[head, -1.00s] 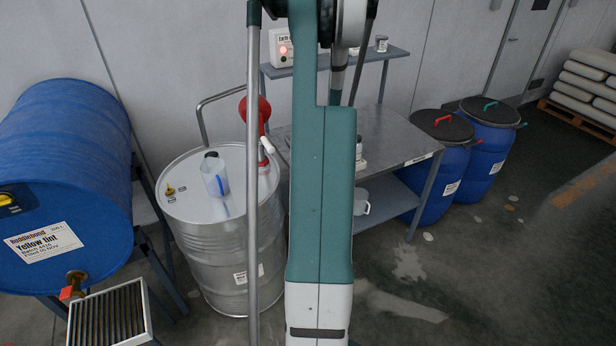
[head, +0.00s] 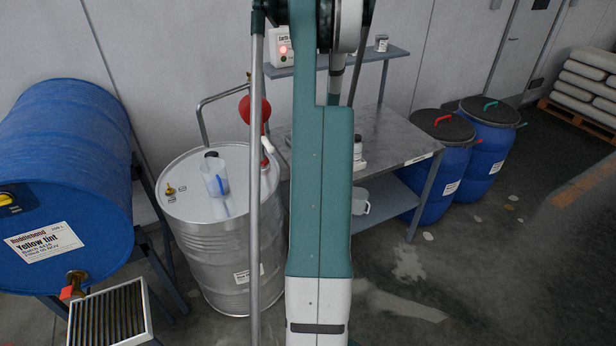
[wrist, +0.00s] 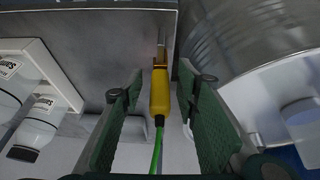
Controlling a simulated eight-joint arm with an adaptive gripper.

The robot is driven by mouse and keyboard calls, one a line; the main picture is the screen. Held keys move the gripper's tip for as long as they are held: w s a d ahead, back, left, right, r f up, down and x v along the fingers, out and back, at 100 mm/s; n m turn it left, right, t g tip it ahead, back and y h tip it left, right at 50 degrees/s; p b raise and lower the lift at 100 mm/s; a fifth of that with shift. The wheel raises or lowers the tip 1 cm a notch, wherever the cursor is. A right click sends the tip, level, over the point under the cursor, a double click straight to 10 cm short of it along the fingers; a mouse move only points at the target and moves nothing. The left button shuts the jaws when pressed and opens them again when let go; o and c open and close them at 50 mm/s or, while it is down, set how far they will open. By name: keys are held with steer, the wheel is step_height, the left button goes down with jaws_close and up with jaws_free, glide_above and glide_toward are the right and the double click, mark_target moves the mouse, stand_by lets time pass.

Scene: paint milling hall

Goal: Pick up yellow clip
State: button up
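The yellow clip (wrist: 159,92) shows in the middle of the wrist view, with a green cable (wrist: 157,150) running from its near end. Its far end meets a narrow metal strip (wrist: 162,42) at the edge of a grey metal surface. My gripper (wrist: 161,70) is open, with one green-padded finger on each side of the clip. A gap shows between the clip and both fingers. In the head view my arm stands in front, and neither the clip nor my gripper can be seen.
The steel drum (head: 225,255) bears a clear jug (head: 214,178) and stands left of the metal bench (head: 395,143). A red pump (head: 252,112) is between them. Blue lidded barrels (head: 437,185) stand right. A large blue drum (head: 60,150) lies at left. Floor at front right is clear.

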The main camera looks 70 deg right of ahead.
jaws_close()
steer(key=shift+r, duration=0.15)
steer(key=shift+r, duration=4.9)
